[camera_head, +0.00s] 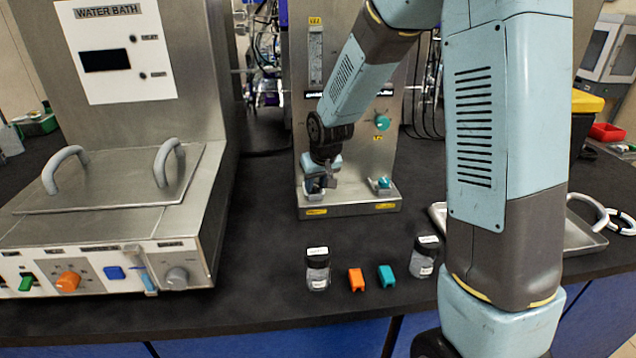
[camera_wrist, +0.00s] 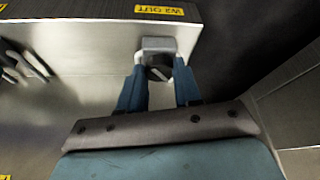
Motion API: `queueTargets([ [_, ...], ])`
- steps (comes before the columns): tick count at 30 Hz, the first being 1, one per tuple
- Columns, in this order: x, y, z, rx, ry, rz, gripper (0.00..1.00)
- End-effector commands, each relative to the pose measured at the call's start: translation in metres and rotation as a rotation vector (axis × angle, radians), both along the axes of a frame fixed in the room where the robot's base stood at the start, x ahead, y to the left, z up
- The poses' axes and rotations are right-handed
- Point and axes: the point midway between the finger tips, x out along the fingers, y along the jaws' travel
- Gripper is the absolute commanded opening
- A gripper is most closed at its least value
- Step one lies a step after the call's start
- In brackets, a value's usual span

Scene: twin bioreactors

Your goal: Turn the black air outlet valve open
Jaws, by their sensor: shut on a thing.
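The black valve (camera_wrist: 158,73) is a small dark knob on a pale grey fitting (camera_wrist: 158,45), near the yellow-labelled edge of a metal base in the wrist view. My gripper (camera_wrist: 161,80) has one finger on each side of the knob and is shut on it. In the head view my gripper (camera_head: 319,184) reaches down to the left end of the metal base (camera_head: 350,199), at the foot of the upright panel. There the gripper mostly hides the knob. The knob's exact turn angle is hard to tell.
A teal valve (camera_head: 383,183) sits on the same base at right. A teal knob (camera_head: 382,122) is on the panel above. Two jars (camera_head: 317,270) (camera_head: 424,257) and orange and teal pieces (camera_head: 356,279) (camera_head: 387,276) stand in front. The water bath (camera_head: 110,190) is at left.

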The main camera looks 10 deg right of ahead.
Motion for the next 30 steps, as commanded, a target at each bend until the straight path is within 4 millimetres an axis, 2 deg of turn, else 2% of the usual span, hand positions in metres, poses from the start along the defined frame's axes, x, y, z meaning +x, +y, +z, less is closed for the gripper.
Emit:
queueTargets([
  [30,0.0036,-0.007,-0.0007,0.002,0.002,0.558,0.03],
])
